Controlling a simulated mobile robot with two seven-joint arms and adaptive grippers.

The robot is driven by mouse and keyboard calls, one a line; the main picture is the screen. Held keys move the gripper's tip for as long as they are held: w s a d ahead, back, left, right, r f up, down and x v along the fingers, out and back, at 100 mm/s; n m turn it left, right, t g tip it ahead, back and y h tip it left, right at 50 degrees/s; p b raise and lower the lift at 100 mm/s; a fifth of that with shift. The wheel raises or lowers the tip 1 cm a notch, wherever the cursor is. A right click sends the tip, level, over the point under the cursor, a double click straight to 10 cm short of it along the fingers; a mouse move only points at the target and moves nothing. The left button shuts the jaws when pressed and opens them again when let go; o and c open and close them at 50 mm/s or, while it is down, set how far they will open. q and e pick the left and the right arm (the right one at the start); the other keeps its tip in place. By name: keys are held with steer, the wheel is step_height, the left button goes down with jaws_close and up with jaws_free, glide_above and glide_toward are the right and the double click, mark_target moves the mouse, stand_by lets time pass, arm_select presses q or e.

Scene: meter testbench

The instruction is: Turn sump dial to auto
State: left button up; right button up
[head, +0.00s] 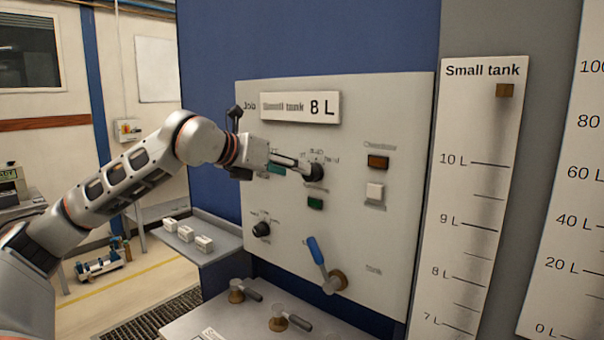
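A grey upright panel (345,215) carries a black dial (316,173) near its middle, with small marks above it, one of which seems to read "AUTO" and one "hand". My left gripper (304,168) reaches in from the left, with its fingers at the dial's left side. The fingers overlap the dial's left edge, so I cannot tell whether they grip it or which way its pointer faces. A second black dial (261,229) sits lower left on the panel, its labels too small to read. My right gripper is not in view.
An amber button (378,162), a white button (375,191) and a green button (315,203) are near the dial. A blue-handled lever (317,251) sticks out below. Valves (278,322) stand on the bench beneath. Tall level scales (478,190) stand at right.

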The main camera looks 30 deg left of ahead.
arm_select(q)
steer(key=v, duration=0.5)
steer(key=shift+f, duration=0.1)
stand_by(0.5)
